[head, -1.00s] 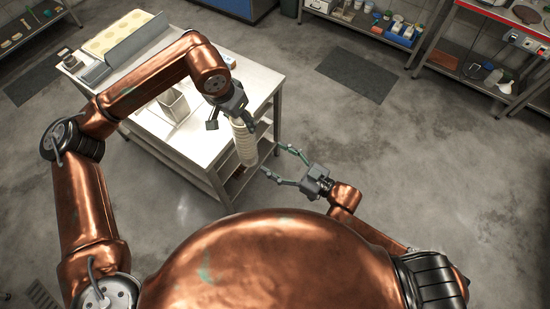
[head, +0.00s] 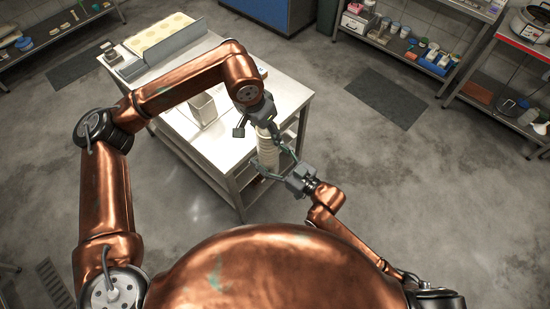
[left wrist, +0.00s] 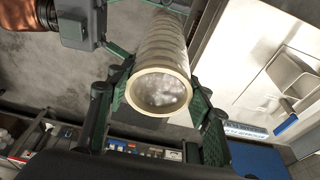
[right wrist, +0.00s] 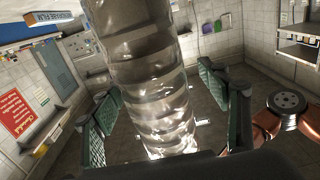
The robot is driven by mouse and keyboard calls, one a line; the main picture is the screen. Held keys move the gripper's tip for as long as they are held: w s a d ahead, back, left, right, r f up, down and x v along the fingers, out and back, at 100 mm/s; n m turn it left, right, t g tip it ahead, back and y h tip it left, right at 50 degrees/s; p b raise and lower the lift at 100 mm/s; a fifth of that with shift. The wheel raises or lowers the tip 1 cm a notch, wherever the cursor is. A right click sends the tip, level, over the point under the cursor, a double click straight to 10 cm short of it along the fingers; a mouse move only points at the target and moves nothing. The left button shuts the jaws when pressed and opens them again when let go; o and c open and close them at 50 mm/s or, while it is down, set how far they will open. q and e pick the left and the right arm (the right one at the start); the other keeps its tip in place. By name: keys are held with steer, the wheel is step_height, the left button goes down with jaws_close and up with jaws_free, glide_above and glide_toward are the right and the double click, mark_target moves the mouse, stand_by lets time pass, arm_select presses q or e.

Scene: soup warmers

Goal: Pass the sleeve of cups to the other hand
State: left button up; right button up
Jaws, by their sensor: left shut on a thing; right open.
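The sleeve of cups (head: 268,152) is a long, pale, ribbed tube hanging below my left gripper (head: 264,128) in the head view, past the table's front right corner. My left gripper is shut on its upper part. In the left wrist view the round end of the sleeve (left wrist: 160,92) sits between the green finger pads. My right gripper (head: 273,162) is open, with its fingers on either side of the lower sleeve. In the right wrist view the clear, shiny sleeve (right wrist: 150,85) stands between the spread fingers; contact cannot be told.
A metal table (head: 228,152) stands just left of the sleeve, with a square metal container (head: 203,109) on it and a tray with pale rounds (head: 160,36) at its far end. Stocked shelves line the back. The floor right of the arms is clear.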

steer(key=shift+a, duration=0.1)
steer(key=shift+c, duration=0.3)
arm_select(q)
steer(key=shift+d+r, duration=0.1)
arm_select(e)
steer(key=shift+a, duration=0.1)
steer(key=c, duration=1.3)
arm_select(q)
steer(key=o, duration=1.3)
steer(key=shift+c, duration=0.2)
arm_select(e)
steer(key=shift+r, duration=0.1)
arm_select(q)
steer(key=o, duration=0.5)
